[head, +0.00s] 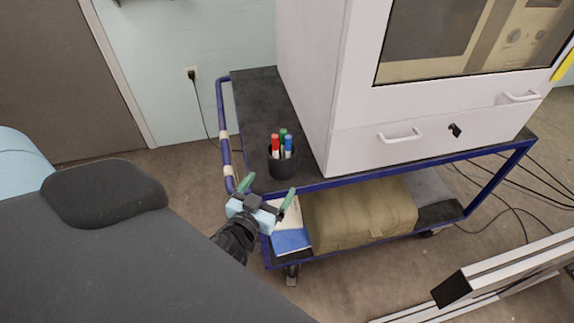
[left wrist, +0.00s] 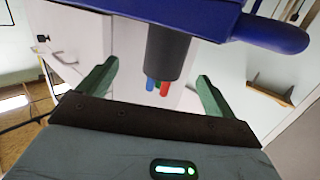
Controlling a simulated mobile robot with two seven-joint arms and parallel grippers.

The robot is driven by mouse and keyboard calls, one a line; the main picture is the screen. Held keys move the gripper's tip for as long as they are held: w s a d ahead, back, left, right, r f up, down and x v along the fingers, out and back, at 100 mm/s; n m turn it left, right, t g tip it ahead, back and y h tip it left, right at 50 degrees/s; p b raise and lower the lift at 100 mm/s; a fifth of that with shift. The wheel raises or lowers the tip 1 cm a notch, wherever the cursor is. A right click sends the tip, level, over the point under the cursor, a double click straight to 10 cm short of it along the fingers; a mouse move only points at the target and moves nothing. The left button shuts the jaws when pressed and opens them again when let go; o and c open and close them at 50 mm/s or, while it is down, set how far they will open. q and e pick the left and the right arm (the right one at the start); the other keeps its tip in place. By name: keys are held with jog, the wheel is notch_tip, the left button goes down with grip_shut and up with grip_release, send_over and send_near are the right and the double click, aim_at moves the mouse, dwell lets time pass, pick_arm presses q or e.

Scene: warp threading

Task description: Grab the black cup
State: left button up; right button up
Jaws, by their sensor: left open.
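The black cup (head: 282,166) stands upright on the cart's dark top shelf, near its front edge and left of the white cabinet. It holds a red, a green and a blue marker. My left gripper (head: 267,190) is open and empty in front of the cup, apart from it in the head view. In the left wrist view the picture is upside down, and the cup (left wrist: 168,52) shows beyond and between the open green fingers, with marker caps pointing down. My right gripper is not in view.
A white cabinet (head: 310,90) stands on the cart right of the cup. The cart's blue rail (head: 225,130) runs along the left. The lower shelf holds a tan bag (head: 360,215) and a blue-and-white item (head: 290,241). The shelf behind the cup is clear.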

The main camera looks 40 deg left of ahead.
aim_at(283, 150)
pick_arm(q)
jog(key=shift+w+a+r+t+y, duration=0.15)
jog(key=shift+w+a+r+t, duration=0.1)
jog(key=shift+w+r, duration=0.3)
jog(key=shift+w+a+r+t+y, duration=0.15)
jog(key=shift+w+r+t, duration=0.1)
jog(key=shift+w+r, duration=0.25)
jog(key=shift+w+r+n, duration=0.15)
jog(key=shift+w+n, duration=0.1)
jog(key=shift+n, duration=0.05)
jog(key=shift+x, duration=0.85)
jog(key=shift+w+a, duration=0.2)
jog(key=shift+w, duration=0.25)
jog(key=shift+w+a, duration=0.15)
jog(key=shift+w, duration=0.1)
jog(key=shift+a+f+p+x, duration=0.1)
jog(key=shift+p+x, duration=0.15)
jog(key=shift+x, duration=0.9)
jog(key=shift+a+f+p+x, duration=0.1)
jog(key=shift+a+p+x, duration=0.1)
jog(key=shift+x, duration=0.95)
jog(key=shift+s, duration=0.1)
jog(key=c, duration=1.1)
